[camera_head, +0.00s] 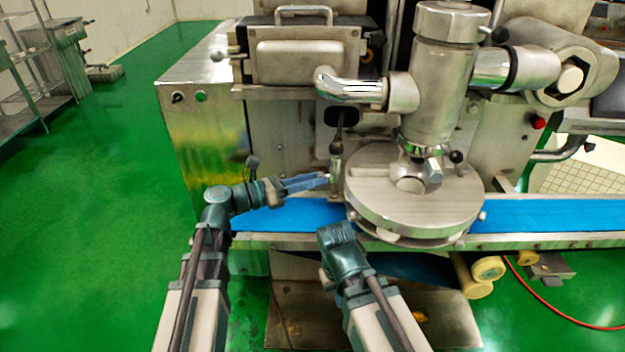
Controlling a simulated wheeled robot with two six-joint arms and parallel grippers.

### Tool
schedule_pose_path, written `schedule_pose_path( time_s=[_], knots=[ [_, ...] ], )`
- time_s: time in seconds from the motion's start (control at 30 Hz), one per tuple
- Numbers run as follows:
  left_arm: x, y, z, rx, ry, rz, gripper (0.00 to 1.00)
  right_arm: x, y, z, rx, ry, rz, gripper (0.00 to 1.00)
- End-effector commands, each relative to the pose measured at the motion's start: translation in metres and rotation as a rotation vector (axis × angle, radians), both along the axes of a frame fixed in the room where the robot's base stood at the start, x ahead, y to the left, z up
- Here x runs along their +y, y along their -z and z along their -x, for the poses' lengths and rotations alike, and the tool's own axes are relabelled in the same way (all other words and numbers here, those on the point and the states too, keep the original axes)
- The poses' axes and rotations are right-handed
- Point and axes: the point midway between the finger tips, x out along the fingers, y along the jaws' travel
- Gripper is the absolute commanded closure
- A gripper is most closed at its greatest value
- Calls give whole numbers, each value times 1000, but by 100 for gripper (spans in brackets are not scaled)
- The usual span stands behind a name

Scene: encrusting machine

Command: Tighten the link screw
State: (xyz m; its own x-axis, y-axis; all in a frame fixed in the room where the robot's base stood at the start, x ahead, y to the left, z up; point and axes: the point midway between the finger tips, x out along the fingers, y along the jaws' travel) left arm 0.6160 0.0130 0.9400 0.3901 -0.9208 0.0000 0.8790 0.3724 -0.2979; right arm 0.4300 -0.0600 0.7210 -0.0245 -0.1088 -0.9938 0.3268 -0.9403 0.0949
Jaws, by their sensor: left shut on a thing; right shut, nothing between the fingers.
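The encrusting machine (277,140) stands in front of me, with a round steel disc head (412,190) over its belt. A thin upright metal part that looks like the link screw (336,160) hangs under a dark rod, just left of the disc. My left gripper (325,180) comes in from the left and is shut on the lower end of this link screw. The fingertips partly hide that end. My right gripper (336,232) is shut and empty, low in front of the belt, apart from the screw and the disc.
A blue conveyor belt (555,214) runs left to right below the disc. Pale rollers (488,268) sit under its front edge. A bent steel pipe (352,91) and a thick cylinder (440,90) stand above. Green floor (110,200) is open at the left.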

Motion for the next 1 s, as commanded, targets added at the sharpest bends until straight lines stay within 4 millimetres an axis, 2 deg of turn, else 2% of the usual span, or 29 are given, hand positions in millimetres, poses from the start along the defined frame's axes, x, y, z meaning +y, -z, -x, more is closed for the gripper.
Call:
schedule_pose_path(
  time_s=[0.27,1.0],
  knots=[
    [0,0,0,-117,-1,-50,100,0,0,0,0,0,0,100],
    [0,0,0,-752,-1,-319,100,0,0,0,0,0,0,100]
  ],
)
